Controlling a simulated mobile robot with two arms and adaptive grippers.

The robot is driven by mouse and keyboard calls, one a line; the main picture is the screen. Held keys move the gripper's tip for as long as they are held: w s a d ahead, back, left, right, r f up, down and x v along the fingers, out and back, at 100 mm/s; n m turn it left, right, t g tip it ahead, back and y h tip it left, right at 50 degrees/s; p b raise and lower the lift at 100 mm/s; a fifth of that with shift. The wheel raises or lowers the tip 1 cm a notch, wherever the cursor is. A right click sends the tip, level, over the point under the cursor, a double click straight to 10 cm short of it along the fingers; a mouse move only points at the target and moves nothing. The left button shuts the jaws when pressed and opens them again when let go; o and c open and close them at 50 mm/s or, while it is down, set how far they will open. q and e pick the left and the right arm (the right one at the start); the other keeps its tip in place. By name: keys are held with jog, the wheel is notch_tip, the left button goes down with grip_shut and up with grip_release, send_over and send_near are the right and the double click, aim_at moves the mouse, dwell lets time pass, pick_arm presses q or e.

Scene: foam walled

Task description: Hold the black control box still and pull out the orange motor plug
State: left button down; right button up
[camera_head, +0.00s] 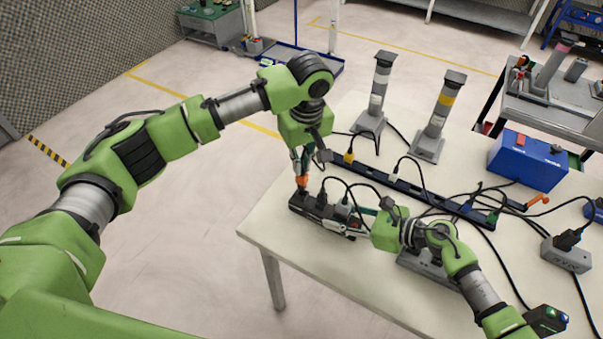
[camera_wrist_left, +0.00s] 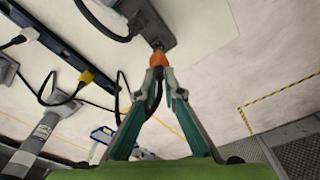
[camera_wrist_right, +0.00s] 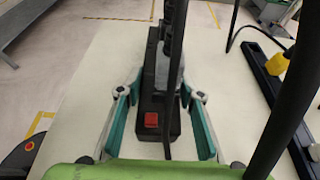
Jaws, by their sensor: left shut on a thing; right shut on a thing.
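The black control box (camera_head: 322,212) lies near the table's left edge, with black plugs and cables along its top. It also shows in the right wrist view, with a red switch (camera_wrist_right: 151,119). My right gripper (camera_head: 362,226) is shut on the box, its fingers against both long sides. The orange motor plug (camera_head: 302,182) is at the box's left end; it also shows in the left wrist view (camera_wrist_left: 157,59). My left gripper (camera_head: 302,168) is shut on the plug from above. Something small and metallic shows between plug and box; I cannot tell how deep the plug sits.
A long dark rail (camera_head: 405,187) with yellow, white and green plugs runs behind the box. Two signal towers (camera_head: 379,90) and a blue case (camera_head: 526,160) stand farther back. A grey socket block (camera_head: 566,256) is at right. Loose black cables cross the table. The table's front left is clear.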

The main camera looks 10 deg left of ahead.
pick_arm(q)
notch_tip(320, 180, up, 6)
jog(key=shift+r, duration=0.15)
pick_arm(e)
jog(key=o, duration=1.4)
jog(key=shift+c, duration=0.2)
jog(key=shift+d, duration=0.1)
jog(key=v, duration=1.1)
jog(key=shift+f, duration=0.1)
jog(key=shift+s+d+r, duration=0.15)
jog(key=shift+d+r, duration=0.1)
jog(key=shift+d, duration=0.15)
